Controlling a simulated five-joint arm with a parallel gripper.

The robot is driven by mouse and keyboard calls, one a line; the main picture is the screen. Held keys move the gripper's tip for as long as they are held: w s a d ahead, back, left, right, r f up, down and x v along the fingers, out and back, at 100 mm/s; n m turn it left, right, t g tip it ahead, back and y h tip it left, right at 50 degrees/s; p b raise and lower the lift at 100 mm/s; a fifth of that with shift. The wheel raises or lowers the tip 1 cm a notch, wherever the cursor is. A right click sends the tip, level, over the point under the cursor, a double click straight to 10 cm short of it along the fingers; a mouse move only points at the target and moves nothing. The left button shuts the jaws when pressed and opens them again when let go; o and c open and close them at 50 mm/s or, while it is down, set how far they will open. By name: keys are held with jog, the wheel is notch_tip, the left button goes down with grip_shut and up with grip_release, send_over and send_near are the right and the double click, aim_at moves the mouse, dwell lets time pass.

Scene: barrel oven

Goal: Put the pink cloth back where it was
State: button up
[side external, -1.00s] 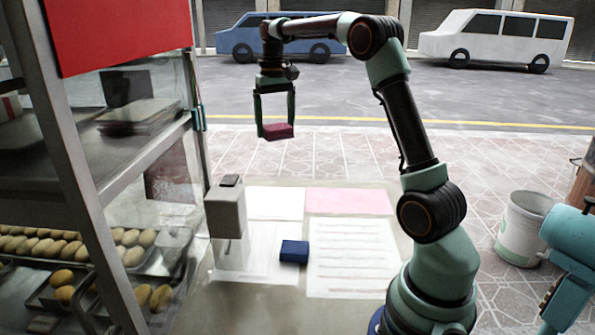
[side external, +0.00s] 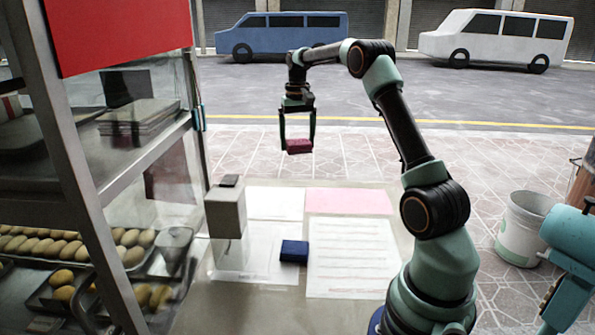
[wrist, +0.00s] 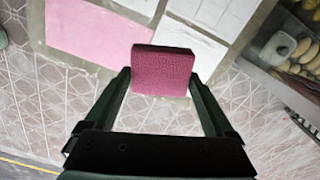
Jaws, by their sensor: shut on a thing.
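The pink cloth (side external: 299,146) is a small, thick, dark pink folded square. My gripper (side external: 298,143) is shut on it and holds it in the air, beyond the far edge of the counter in the side view. In the wrist view the cloth (wrist: 163,70) sits between the two fingertips (wrist: 160,82). A flat light pink sheet (side external: 348,201) lies at the back right of the counter, and it also shows in the wrist view (wrist: 98,32). A folded blue cloth (side external: 294,251) lies on the counter near the middle.
A printed white sheet (side external: 352,258) and a blank white sheet (side external: 275,203) lie flat on the counter. A grey box-shaped unit (side external: 226,211) stands at the counter's left. A glass case (side external: 130,150) with trays of buns is farther left. A white bucket (side external: 522,228) stands at the right.

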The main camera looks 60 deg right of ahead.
aim_at(297, 207)
notch_tip(297, 207, down, 19)
jog(key=shift+f, duration=0.2)
dwell(0.3)
jog(key=o, duration=1)
jog(key=shift+f, duration=0.1)
